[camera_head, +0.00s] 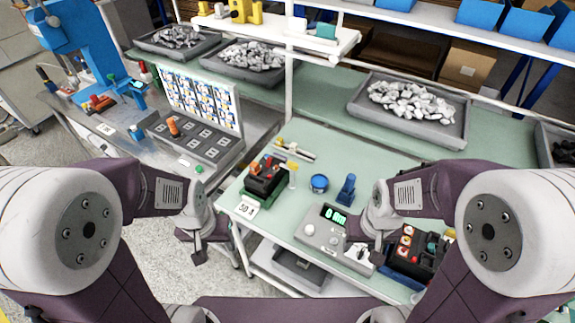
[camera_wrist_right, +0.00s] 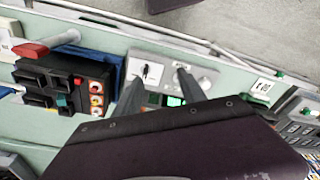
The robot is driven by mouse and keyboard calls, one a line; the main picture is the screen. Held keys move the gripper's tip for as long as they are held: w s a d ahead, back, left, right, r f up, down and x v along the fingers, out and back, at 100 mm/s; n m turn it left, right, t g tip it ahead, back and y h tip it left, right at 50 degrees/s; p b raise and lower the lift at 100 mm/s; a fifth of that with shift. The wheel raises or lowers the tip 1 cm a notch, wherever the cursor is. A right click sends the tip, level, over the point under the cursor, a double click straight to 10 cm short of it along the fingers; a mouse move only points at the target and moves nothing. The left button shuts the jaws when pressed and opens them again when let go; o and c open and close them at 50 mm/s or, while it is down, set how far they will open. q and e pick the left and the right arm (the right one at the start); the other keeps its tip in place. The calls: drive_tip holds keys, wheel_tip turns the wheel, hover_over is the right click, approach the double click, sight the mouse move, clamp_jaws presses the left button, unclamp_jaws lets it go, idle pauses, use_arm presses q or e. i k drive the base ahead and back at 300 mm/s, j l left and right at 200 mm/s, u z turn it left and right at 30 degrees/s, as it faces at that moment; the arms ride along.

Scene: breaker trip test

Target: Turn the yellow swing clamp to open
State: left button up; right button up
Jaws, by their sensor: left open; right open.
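A small yellow piece on a post (camera_head: 292,170) stands beside the black and red breaker block (camera_head: 265,178) at the left of the green bench; it looks like the yellow swing clamp. Whether its arm lies over the block is too small to tell. My left gripper (camera_head: 198,252) is open and empty, left of the bench's front edge and apart from the clamp. My right gripper (camera_head: 362,255) is open over the grey test box (camera_head: 318,233). In the right wrist view its fingers (camera_wrist_right: 160,75) are apart in front of the box, with the knob between them.
A black block with orange-ringed parts (camera_head: 405,240) stands right of the test box, also in the wrist view (camera_wrist_right: 62,85), near a red handle (camera_wrist_right: 30,49). A blue round part (camera_head: 319,183) and a blue upright part (camera_head: 346,189) stand mid-bench. A grey bin (camera_head: 465,122) stands behind.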

sight(292, 167)
drive_tip(key=i+j, duration=0.1)
drive_tip(key=j, duration=0.25)
drive_tip(key=i+j, duration=0.15)
drive_tip(key=j, duration=0.15)
drive_tip(key=i+j, duration=0.1)
drive_tip(key=j, duration=0.25)
drive_tip(key=i+j, duration=0.1)
drive_tip(key=j, duration=0.2)
drive_tip(key=u, duration=0.05)
